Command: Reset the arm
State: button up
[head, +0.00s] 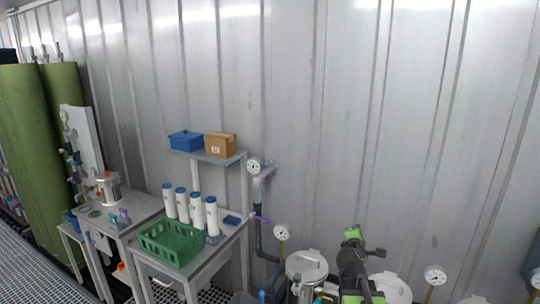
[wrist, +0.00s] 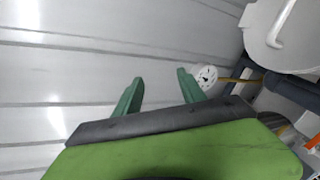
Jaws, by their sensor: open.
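My gripper (wrist: 160,92) shows in the wrist view with its two green fingers apart and nothing between them. Behind the fingers is the corrugated metal wall. In the head view my black and green arm (head: 354,268) stands at the lower right, in front of the wall and between two lidded steel vessels. The fingertips are hard to make out in that view.
A steel vessel (head: 307,265) stands just left of my arm, another (head: 391,287) to its right. Gauges (head: 281,233) (head: 435,275) rise nearby. Further left, a bench holds a green crate (head: 172,242) and white cylinders (head: 197,212). The wall above is clear.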

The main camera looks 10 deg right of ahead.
jog(key=s+a+f+m+g+y, duration=0.35)
jog(key=a+f+m, duration=0.25)
jog(key=a+f, duration=0.5)
jog(key=s+a+f+m+g+y, duration=0.2)
jog(key=s+a+f+m+g, duration=0.1)
jog(key=s, duration=0.5)
jog(key=s+a+f+m+g+y, duration=0.2)
jog(key=s+a+f+m+g, duration=0.1)
jog(key=s+a+m+g, duration=0.2)
jog(key=s+a+m, duration=0.2)
jog(key=s+a, duration=0.1)
jog(key=a, duration=0.1)
jog(key=shift+s+m+g, duration=0.25)
jog(key=shift+m+g, duration=0.05)
jog(key=shift+g, duration=0.05)
jog(key=shift+d, duration=0.1)
